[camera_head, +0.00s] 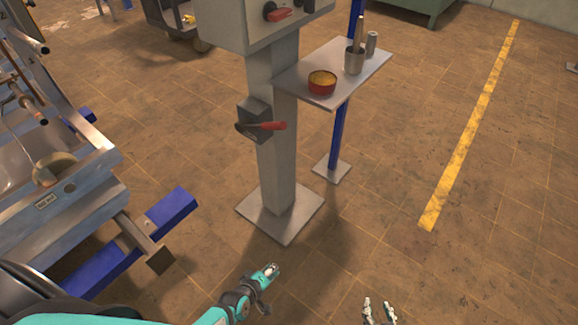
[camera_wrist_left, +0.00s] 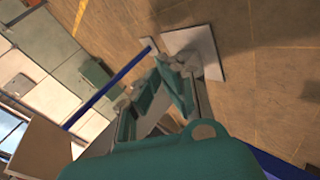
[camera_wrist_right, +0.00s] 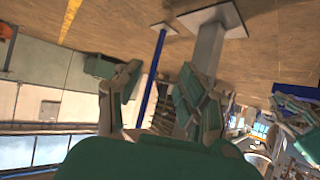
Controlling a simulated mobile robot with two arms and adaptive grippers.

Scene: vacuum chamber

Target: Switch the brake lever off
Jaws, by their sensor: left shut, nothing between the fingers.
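A lever with a red handle (camera_head: 268,126) sticks out of a dark box (camera_head: 253,113) on the front of a grey post (camera_head: 277,165). The handle lies roughly level and points right. My left gripper (camera_head: 272,269) is low in front of the post's base, well apart from the lever. It is shut and empty. In the left wrist view its fingers (camera_wrist_left: 150,82) partly cover the post. My right gripper (camera_head: 378,304) is at the bottom edge, right of the post. Its fingers are apart with nothing between them, as the right wrist view also shows (camera_wrist_right: 157,85).
A grey control box (camera_head: 255,25) with a red knob (camera_head: 279,14) tops the post. A machine with a blue beam (camera_head: 170,207) stands left. The floor to the right is clear.

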